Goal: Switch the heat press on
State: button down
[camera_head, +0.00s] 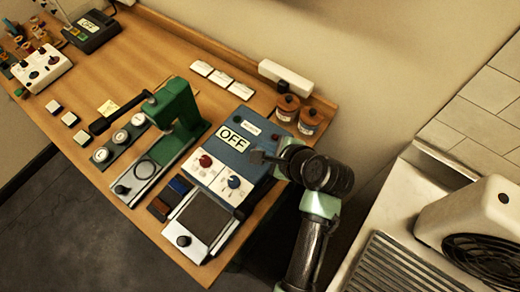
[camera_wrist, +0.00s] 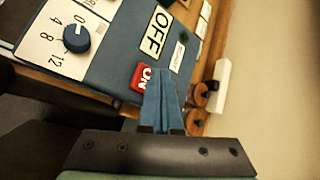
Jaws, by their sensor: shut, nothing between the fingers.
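A blue control box (camera_head: 262,133) stands at the right end of the table. Its white display (camera_head: 232,138) reads OFF, and the display also shows in the wrist view (camera_wrist: 156,31). Its label is too small to read, so I cannot tell if it is the heat press. It has a red knob (camera_head: 205,161) and a blue knob (camera_head: 234,182). A red ON button (camera_wrist: 141,78) shows in the wrist view; my gripper hides it in the head view. My gripper (camera_head: 257,157) is shut and empty, its tips at the button's edge; contact is unclear.
A green press (camera_head: 178,112) stands left of the box, and a grey plate unit (camera_head: 200,222) is in front. Two jars (camera_head: 298,114) and a white block (camera_head: 286,76) are behind. Another device reading OFF (camera_head: 90,29) stands at far left.

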jog(key=shift+f, duration=0.15)
dwell(0.3)
jog(key=shift+f, duration=0.35)
jog(key=shift+f, duration=0.5)
dwell(0.5)
jog(key=shift+r, duration=0.1)
jog(key=shift+r+p, duration=0.85)
jog(key=shift+p, duration=0.3)
notch_tip(320, 180, up, 6)
jog(key=p, duration=0.7)
